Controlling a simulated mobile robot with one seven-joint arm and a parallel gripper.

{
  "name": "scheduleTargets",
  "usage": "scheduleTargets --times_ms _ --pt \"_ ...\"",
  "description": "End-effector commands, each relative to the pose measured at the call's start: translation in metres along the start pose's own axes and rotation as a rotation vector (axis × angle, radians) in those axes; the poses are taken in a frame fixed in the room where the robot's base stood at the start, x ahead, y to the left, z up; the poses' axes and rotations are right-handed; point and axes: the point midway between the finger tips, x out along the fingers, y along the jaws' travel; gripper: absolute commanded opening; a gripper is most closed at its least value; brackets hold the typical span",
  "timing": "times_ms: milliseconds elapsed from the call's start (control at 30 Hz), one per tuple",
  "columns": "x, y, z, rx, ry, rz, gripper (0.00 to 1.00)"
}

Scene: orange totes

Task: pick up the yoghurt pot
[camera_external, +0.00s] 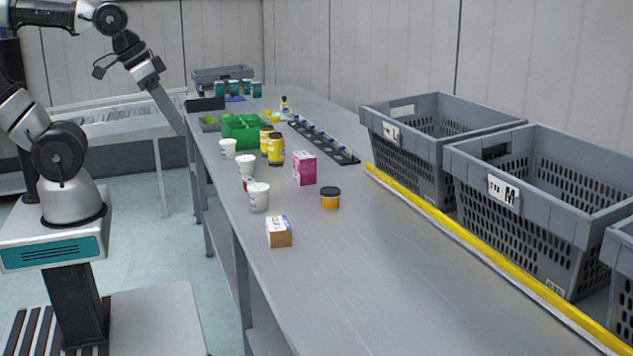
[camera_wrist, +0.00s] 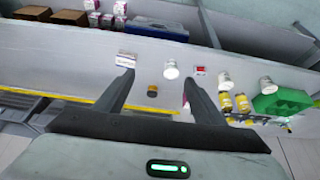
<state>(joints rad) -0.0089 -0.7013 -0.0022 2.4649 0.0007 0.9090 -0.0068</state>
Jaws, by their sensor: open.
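Three white pots stand upright on the grey table in the external view: a near one (camera_external: 259,197), a middle one (camera_external: 246,166) and a far one (camera_external: 228,149) beside the green crate. I cannot tell which is the yoghurt pot. White pots also show in the wrist view, one near the fingertips in the picture (camera_wrist: 171,70) and two farther right (camera_wrist: 224,82) (camera_wrist: 266,84). My gripper (camera_wrist: 157,77) is open and empty, its two long fingers apart. In the external view it is raised at the table's left side, clear of the pots.
A brown-and-white box (camera_external: 279,232), orange jar (camera_external: 330,198), pink box (camera_external: 304,168) and yellow jars (camera_external: 276,149) stand near the pots. The green crate (camera_external: 241,140) is behind. Grey totes (camera_external: 540,230) line the right, beyond a yellow edge strip (camera_external: 450,226). The near table is clear.

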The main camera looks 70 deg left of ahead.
Motion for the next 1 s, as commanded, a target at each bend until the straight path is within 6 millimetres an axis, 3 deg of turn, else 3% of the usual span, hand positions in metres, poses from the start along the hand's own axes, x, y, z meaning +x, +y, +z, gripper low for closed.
scheduleTargets --times_ms 133,267,500,633,767,1000 --pt "0.006 -0.008 -0.040 -0.042 -0.095 -0.018 0.64" --pt "0.026 -0.019 -0.081 -0.095 -0.200 -0.035 0.64" --pt "0.090 -0.045 -0.136 -0.189 -0.376 -0.054 0.64" --pt "0.119 -0.054 -0.147 -0.222 -0.436 -0.057 0.64" --pt "0.135 -0.059 -0.151 -0.238 -0.463 -0.058 0.64" --pt "0.169 -0.060 -0.135 -0.242 -0.473 -0.058 0.64"
